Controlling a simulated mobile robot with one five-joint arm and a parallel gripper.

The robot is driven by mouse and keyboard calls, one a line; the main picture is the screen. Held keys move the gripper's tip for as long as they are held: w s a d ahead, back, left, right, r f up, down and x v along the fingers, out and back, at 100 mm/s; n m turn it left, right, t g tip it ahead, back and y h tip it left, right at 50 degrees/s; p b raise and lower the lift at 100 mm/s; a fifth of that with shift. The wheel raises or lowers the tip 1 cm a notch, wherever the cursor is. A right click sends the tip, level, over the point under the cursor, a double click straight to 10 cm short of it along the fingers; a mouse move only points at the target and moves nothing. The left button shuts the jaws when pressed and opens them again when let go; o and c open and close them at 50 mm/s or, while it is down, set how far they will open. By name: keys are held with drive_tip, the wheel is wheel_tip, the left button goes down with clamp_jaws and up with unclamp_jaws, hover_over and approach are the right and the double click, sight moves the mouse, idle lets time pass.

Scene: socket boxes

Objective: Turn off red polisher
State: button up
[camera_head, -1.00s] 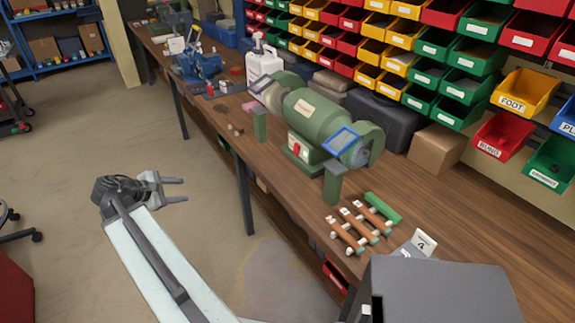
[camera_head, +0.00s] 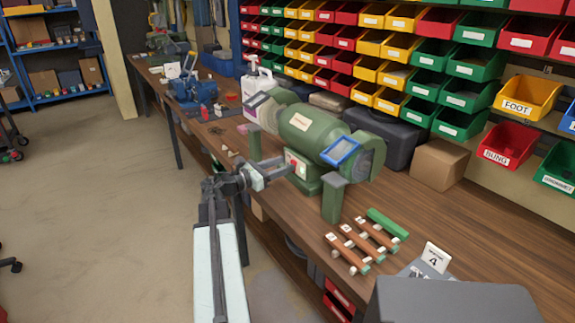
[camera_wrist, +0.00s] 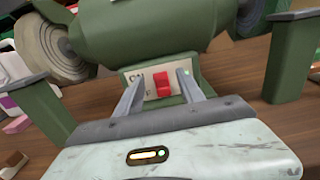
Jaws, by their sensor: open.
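The green bench polisher (camera_head: 311,132) stands on the wooden bench (camera_head: 440,228), with a wheel at each end. On the front of its base is a pale switch plate with a red switch (camera_head: 292,168). In the wrist view the red switch (camera_wrist: 162,84) shows between my two fingertips, on the plate of the polisher base (camera_wrist: 130,76). My gripper (camera_head: 277,169) is open and empty, pointing at the switch plate. It also shows in the wrist view (camera_wrist: 160,85), a finger on each side of the switch. I cannot tell whether the fingers touch the plate.
Green posts stand in front of the polisher, one (camera_head: 333,199) right of my gripper and one left. Several brown-handled tools (camera_head: 355,244) lie at the bench's right front. A white jug (camera_head: 256,88) stands behind left. Bins line the back wall.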

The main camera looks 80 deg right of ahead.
drive_tip(key=shift+x, duration=1.15)
clamp_jaws()
drive_tip(key=f+b, duration=0.1)
drive_tip(key=b, duration=0.1)
drive_tip(key=shift+f+g+h+b, duration=0.15)
drive_tip(key=shift+g+h+b, duration=0.15)
drive_tip(key=shift+b, duration=0.1)
drive_tip(key=shift+a+f+g+h+b, duration=0.15)
drive_tip(key=shift+g+h+b, duration=0.15)
drive_tip(key=shift+b, duration=0.65)
drive_tip(key=g+h+b, duration=0.1)
drive_tip(key=b, duration=0.1)
drive_tip(key=shift+w+r+b, duration=0.15)
drive_tip(key=shift+r+b, duration=0.05)
drive_tip(key=shift+b, duration=0.1)
drive_tip(key=shift+r, duration=0.2)
